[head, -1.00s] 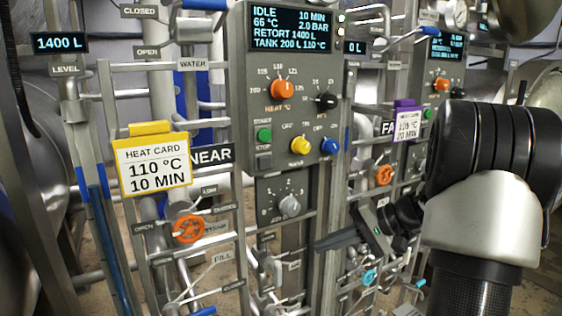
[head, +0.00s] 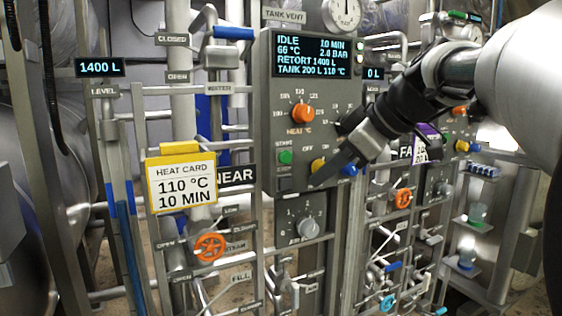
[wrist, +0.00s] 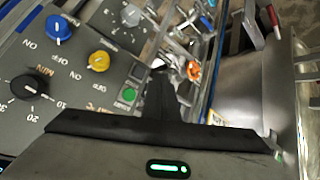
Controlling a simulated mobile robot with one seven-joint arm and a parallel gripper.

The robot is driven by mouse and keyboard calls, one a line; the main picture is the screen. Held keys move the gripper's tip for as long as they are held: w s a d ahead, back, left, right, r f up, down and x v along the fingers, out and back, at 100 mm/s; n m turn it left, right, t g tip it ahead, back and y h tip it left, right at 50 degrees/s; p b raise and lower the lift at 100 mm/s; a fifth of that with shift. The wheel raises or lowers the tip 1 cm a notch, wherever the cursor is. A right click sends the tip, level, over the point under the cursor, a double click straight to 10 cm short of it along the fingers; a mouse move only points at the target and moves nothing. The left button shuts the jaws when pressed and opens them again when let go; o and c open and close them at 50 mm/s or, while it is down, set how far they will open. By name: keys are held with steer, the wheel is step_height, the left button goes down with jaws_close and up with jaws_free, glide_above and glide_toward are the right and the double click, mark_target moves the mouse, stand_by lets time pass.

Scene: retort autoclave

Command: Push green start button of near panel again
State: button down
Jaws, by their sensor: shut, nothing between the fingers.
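The near panel (head: 268,120) is a grey box with a screen reading IDLE, 66 °C, 10 MIN. Its green start button (head: 285,157) sits at the lower left of the panel face and also shows in the wrist view (wrist: 129,94). My gripper (head: 316,183) is shut and empty, its fingertips in front of the lower panel, right of and below the green button in the head view. In the wrist view the shut fingers (wrist: 158,76) lie just beside the green button, apart from it in the picture. Whether they touch the panel cannot be told.
A yellow knob (head: 317,165) and a blue knob (head: 349,170) stand close to my fingers. An orange heat knob (head: 303,113) is above. A yellow-framed heat card (head: 181,182) hangs left. An orange valve wheel (head: 209,246) and pipes are below.

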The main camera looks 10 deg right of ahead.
steer(key=shift+s+a+r, duration=0.2)
steer(key=shift+r, duration=0.2)
steer(key=shift+s+a+r, duration=0.15)
steer(key=shift+r, duration=0.25)
steer(key=p, duration=0.4)
glide_toward(285, 164)
step_height(285, 164, down, 4)
steer(key=a, duration=0.2)
steer(key=shift+w+a+f, duration=0.1)
steer(key=shift+w+f, duration=0.05)
steer(key=shift+w, duration=0.65)
steer(key=shift+w, duration=0.15)
steer(key=shift+w+a, duration=0.1)
steer(key=shift+w, duration=0.15)
stand_by(0.3)
steer(key=shift+w+a, duration=0.2)
steer(key=shift+w, duration=0.45)
stand_by(0.8)
steer(key=shift+s, duration=0.1)
steer(key=shift+s+d+b, duration=0.3)
steer(key=shift+s+b, duration=0.5)
steer(key=shift+s, duration=0.15)
